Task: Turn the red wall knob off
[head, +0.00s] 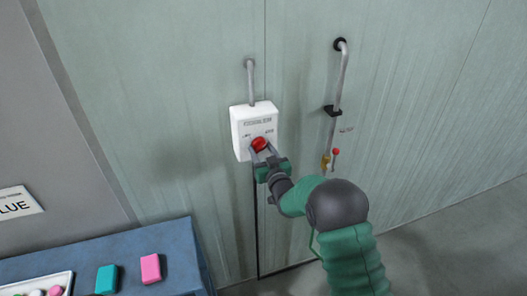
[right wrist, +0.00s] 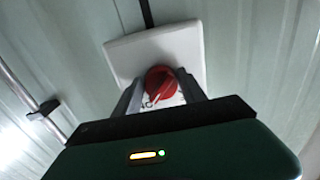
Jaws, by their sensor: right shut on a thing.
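The red knob (head: 260,144) sits on the front of a white wall box (head: 243,120) with small dark lettering. In the right wrist view the round red knob (right wrist: 161,83) has a raised grip bar that looks tilted. My right gripper (head: 262,148) is at the knob, its two grey fingers (right wrist: 160,95) on either side of it, shut on it. The fingers and gripper body hide the lower part of the box face. My left gripper is in neither view.
A conduit (head: 250,80) enters the box from above. To the right, a pipe (head: 340,80) runs down to a small red-tipped lever (head: 335,153). A blue table (head: 185,240) at lower left holds a pink block (head: 151,268) and a teal block (head: 106,279).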

